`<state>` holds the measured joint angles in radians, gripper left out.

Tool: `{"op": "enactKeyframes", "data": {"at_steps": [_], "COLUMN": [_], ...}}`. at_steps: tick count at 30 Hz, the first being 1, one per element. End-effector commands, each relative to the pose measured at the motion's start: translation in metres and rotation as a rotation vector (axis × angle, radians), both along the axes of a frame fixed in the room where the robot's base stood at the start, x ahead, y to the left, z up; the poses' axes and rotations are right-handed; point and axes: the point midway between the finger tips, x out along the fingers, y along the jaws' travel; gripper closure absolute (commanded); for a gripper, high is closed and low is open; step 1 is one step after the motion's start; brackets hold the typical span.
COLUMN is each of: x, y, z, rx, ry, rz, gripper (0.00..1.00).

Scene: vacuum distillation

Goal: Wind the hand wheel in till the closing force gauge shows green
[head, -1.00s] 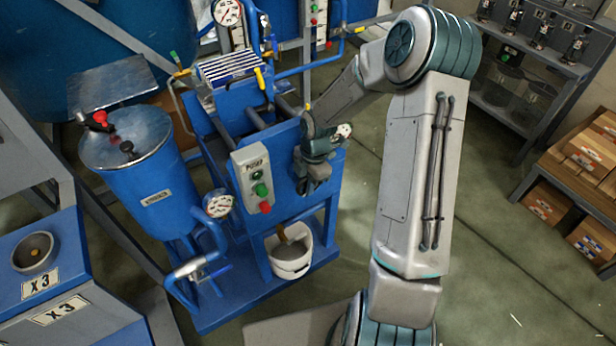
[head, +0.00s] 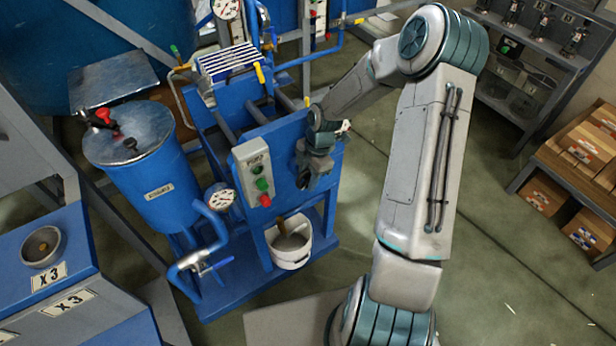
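My gripper (head: 308,180) is at the blue end plate (head: 286,190) of the filter press, just right of the grey push-button box. It points down at the plate. My wrist and gripper cover the spot, so the hand wheel cannot be made out and I cannot tell whether the fingers are shut on it. A sliver of a white gauge face (head: 345,127) shows just right of my wrist. It may be the closing force gauge; my wrist hides most of it and its reading cannot be read.
The push-button box (head: 254,172) with green and red buttons is close left of my gripper. A white bucket (head: 291,243) stands below. A blue tank (head: 150,170) and another gauge (head: 221,197) are to the left. Open floor lies right of my arm.

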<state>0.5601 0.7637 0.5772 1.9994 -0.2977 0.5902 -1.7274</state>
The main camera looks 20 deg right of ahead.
Motion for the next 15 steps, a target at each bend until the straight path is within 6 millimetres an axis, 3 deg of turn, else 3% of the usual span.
{"op": "enactKeyframes", "data": {"at_steps": [5, 15], "x": [0.002, 0.008], "y": [-0.004, -0.022], "z": [0.016, 0.089], "rx": [-0.001, -0.002], "ry": [-0.003, -0.005], "rz": [-0.001, -0.003], "gripper": [0.65, 0.65]}}
